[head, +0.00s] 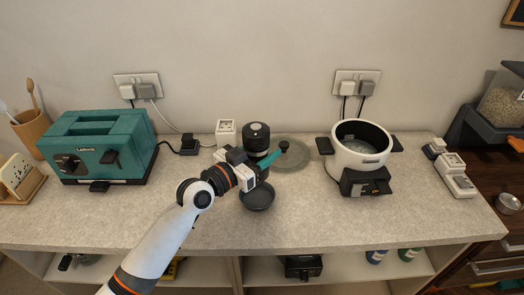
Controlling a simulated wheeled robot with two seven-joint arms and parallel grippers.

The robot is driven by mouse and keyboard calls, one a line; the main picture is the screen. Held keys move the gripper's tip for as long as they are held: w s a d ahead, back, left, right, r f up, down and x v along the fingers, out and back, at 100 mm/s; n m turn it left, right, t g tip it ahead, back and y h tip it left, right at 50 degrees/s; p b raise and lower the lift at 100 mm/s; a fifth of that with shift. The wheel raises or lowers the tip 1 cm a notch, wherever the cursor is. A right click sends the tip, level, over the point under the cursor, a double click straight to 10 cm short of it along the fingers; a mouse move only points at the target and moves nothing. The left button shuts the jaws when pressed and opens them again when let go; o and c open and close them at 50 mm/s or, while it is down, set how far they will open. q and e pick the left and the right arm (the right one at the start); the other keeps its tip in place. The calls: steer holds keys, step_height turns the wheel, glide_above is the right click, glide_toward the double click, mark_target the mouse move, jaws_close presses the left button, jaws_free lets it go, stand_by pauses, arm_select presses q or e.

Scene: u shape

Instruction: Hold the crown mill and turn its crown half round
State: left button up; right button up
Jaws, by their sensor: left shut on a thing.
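A slim dark-teal piece with a rounded end (284,146) sticks out up and to the right beyond my left gripper; it looks like the crown mill, held tilted. My left gripper (249,170) is shut on it, above the counter in the middle of the picture. The gripper hides the mill's lower part, and I cannot make out how its crown is turned. My right gripper is not in view.
A dark round dish (257,198) lies just in front of the gripper, and a black cylindrical device (256,132) stands behind it. A grey-green round mat (296,157) lies to the right. A teal toaster (98,146) stands left, a white pot (360,152) right. The front counter is clear.

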arm_select(q)
steer(key=shift+f+b, duration=4.3)
steer(key=shift+f, duration=0.25)
steer(key=shift+f, duration=0.2)
steer(key=shift+o, duration=1.4)
steer(key=c, duration=0.6)
steer(key=shift+o, duration=0.2)
